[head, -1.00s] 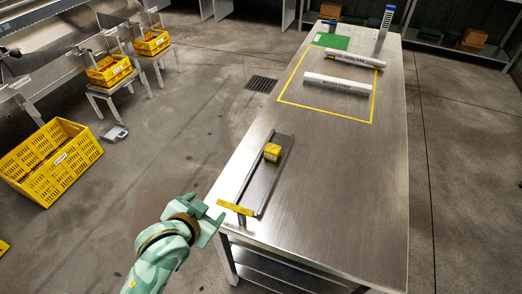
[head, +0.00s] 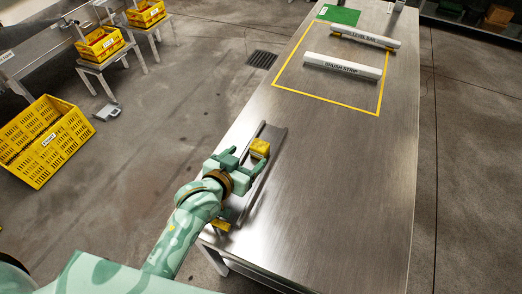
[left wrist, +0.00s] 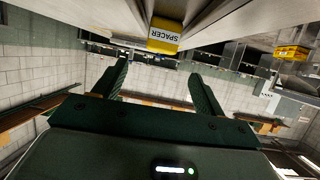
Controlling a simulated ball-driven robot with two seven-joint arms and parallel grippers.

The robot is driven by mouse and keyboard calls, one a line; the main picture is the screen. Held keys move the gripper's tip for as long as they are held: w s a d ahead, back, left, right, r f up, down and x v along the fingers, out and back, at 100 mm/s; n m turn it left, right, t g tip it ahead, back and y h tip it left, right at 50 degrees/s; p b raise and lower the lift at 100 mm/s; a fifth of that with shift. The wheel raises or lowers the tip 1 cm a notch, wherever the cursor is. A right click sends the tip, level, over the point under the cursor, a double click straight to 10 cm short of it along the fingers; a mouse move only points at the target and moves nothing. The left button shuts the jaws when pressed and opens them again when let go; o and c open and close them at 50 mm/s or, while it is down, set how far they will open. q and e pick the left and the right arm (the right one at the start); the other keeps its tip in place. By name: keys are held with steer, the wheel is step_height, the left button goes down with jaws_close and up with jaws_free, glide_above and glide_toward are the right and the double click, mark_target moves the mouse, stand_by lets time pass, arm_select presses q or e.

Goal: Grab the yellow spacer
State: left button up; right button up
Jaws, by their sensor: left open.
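The yellow spacer (head: 260,147) is a small block on a narrow grey metal track (head: 272,135) on the steel table. In the left wrist view the spacer (left wrist: 165,35) shows its white SPACER label upside down at the top of the picture. My left gripper (head: 247,160) is open, with its fingers close to the spacer on its near side. In the left wrist view the gap between the open fingertips (left wrist: 159,70) is empty, and the spacer appears beyond them. The gripper and forearm hide part of the track. My right gripper is not in view.
A green mat (head: 338,15) is at the far end. The table right of the track is clear. A yellow crate (head: 45,140) stands on the floor at left.

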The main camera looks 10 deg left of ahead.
mark_target(258, 146)
arm_select(q)
steer(key=shift+w+d+f, duration=0.15)
steer(key=shift+w+f, duration=0.4)
steer(key=shift+w, duration=0.1)
steer(key=b+x, duration=0.2)
steer(key=x, duration=0.3)
steer(key=shift+f, duration=0.2)
steer(key=shift+w+d, duration=0.15)
steer(key=shift+w, duration=0.35)
steer(key=c, duration=1.1)
